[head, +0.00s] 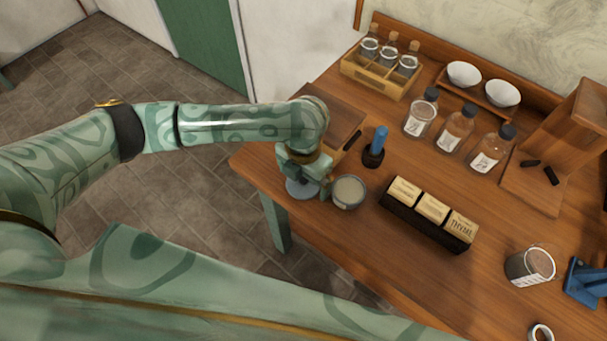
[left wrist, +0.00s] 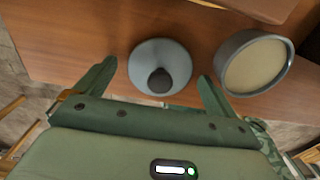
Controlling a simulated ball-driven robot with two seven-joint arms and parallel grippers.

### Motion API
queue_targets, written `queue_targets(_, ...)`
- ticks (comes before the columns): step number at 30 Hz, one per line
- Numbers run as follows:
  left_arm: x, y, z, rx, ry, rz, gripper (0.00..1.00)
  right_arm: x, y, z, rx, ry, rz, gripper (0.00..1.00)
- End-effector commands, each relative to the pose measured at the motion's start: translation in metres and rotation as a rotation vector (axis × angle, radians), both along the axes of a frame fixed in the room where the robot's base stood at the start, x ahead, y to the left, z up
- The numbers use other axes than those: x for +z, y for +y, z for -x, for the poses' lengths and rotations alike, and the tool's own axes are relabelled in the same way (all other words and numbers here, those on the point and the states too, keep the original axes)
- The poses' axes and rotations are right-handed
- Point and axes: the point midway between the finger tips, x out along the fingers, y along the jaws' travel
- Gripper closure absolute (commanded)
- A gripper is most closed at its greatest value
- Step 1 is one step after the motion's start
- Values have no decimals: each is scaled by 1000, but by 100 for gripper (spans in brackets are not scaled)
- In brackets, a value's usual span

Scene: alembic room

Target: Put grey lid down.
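The round grey lid (head: 298,192) with a dark knob is near the table's front left edge, just below my left gripper (head: 304,168). In the left wrist view the lid (left wrist: 150,58) appears over the wood, between the two spread fingers of my left gripper (left wrist: 157,72). The fingers are open, with gaps to the knob on both sides. A round grey pot (head: 348,192) with cream-coloured contents stands just right of the lid; it also shows in the left wrist view (left wrist: 284,52). My right gripper is not in view.
A blue-handled tool (head: 378,140) stands upright behind the pot. A dark rack of labelled blocks (head: 430,214) lies to its right. Several jars, a wooden crate (head: 352,68) and white bowls (head: 464,74) fill the back. Bare wood lies in front of the rack's right side.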

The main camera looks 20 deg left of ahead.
Motion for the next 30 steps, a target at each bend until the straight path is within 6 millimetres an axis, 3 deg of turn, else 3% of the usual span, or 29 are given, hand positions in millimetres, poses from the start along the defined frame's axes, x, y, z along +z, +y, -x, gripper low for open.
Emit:
queue_targets(5, 7, 0, 0, -1, -1, 0, 5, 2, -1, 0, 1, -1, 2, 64)
queue_targets(15, 83, 0, -1, -1, -4, -1, 5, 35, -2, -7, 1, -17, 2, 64)
queue_targets(21, 115, 0, 0, 0, -1, -1, 5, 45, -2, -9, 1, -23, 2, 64)
queue_targets(30, 123, 0, 0, 1, 2, 0, 5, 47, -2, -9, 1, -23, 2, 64)
